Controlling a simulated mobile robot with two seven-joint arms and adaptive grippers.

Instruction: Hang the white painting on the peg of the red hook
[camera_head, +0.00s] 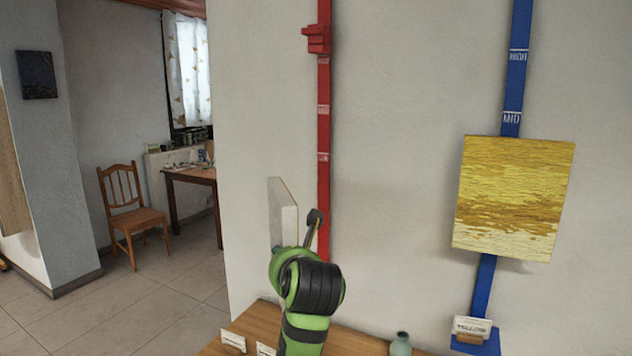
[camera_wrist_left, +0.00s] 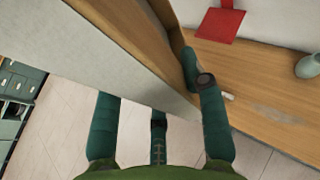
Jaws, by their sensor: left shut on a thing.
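The white painting (camera_head: 288,215) stands upright and almost edge-on to me in the head view, just left of the red rail and well below the red hook (camera_head: 318,39). My left gripper (camera_head: 304,238) is shut on its lower part. In the left wrist view, the painting's pale face (camera_wrist_left: 75,45) and wooden frame pass between the dark green fingers of that gripper (camera_wrist_left: 155,95). The red hook is a stepped block high on the red rail (camera_head: 323,130); its peg is hard to make out. Nothing hangs on it. My right gripper is not in view.
A yellow painting (camera_head: 513,198) hangs over the blue rail (camera_head: 516,70) at the right. A wooden console (camera_head: 345,342) below carries a grey-green vase (camera_head: 401,345) and small cards. The wall between the rails is bare. A chair (camera_head: 133,212) and desk stand far left.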

